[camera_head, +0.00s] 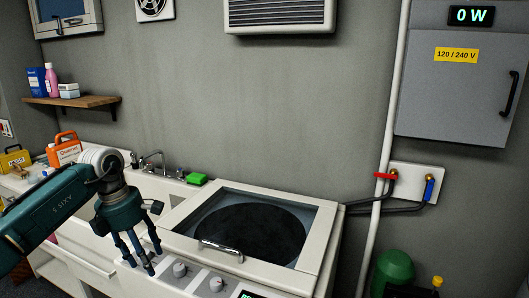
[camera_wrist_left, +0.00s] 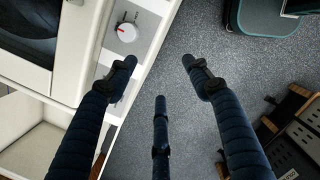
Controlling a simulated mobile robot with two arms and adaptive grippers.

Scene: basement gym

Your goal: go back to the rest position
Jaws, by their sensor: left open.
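My left gripper (camera_head: 140,258) comes in from the left and hangs fingers down in front of the washer's control panel. In the left wrist view its fingers (camera_wrist_left: 158,80) are spread wide, open and empty, over the grey floor beside the washer front. The white top-lid washer (camera_head: 330,240) stands against the wall, with its lid closed and a dark round window in it. My right gripper is in neither view.
A sink counter with a green sponge (camera_head: 197,179) and an orange jug (camera_head: 64,148) is left of the washer. A shelf (camera_head: 74,102) holds small containers. A grey electrical box (camera_head: 455,90) hangs at right, above a green cylinder (camera_head: 393,270). Open floor (camera_wrist_left: 190,120) lies below the gripper.

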